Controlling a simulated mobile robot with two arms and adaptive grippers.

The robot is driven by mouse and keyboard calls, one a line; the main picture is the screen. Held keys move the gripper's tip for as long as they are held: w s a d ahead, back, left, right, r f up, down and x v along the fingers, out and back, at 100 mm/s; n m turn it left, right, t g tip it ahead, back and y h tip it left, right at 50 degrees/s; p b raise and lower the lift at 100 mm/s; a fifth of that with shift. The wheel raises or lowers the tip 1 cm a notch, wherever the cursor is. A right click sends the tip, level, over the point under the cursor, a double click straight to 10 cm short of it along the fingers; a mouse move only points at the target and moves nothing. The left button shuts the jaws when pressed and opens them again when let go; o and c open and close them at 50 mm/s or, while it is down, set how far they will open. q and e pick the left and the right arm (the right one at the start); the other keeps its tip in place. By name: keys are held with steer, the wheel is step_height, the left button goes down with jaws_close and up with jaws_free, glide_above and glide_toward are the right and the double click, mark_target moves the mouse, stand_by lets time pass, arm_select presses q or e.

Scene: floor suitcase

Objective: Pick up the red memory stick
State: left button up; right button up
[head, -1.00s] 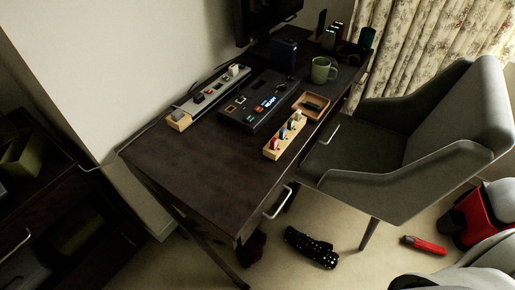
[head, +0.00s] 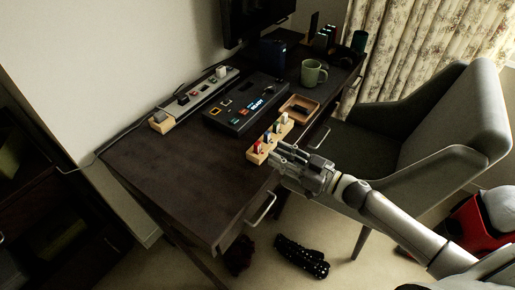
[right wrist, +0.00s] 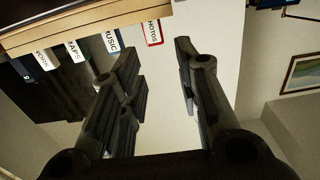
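The red memory stick (head: 258,147) stands upright at the near end of a pale wooden block (head: 252,157) on the dark desk. In the right wrist view, the red-edged stick (right wrist: 154,33) reads PHOTOS and juts from the wooden block (right wrist: 90,24) at the top. My right gripper (head: 276,154) is just right of the block in the head view, close to the red stick. Its fingers (right wrist: 160,75) are spread with nothing between them, and the stick lies beyond their tips. My left gripper is not in view.
Other sticks labelled MUSIC (right wrist: 111,40), MAPS (right wrist: 75,51) and WORK (right wrist: 42,59) stand in a row beside the red one. A black console (head: 246,112), wooden tray (head: 286,112), green mug (head: 313,73) and power strip (head: 196,100) are behind. A grey chair (head: 455,120) stands at the right.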

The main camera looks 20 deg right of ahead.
mark_target(259, 145)
steer(key=x, duration=0.8)
steer(key=shift+w+f, duration=0.35)
steer(key=shift+c, duration=0.3)
steer(key=c, duration=0.5)
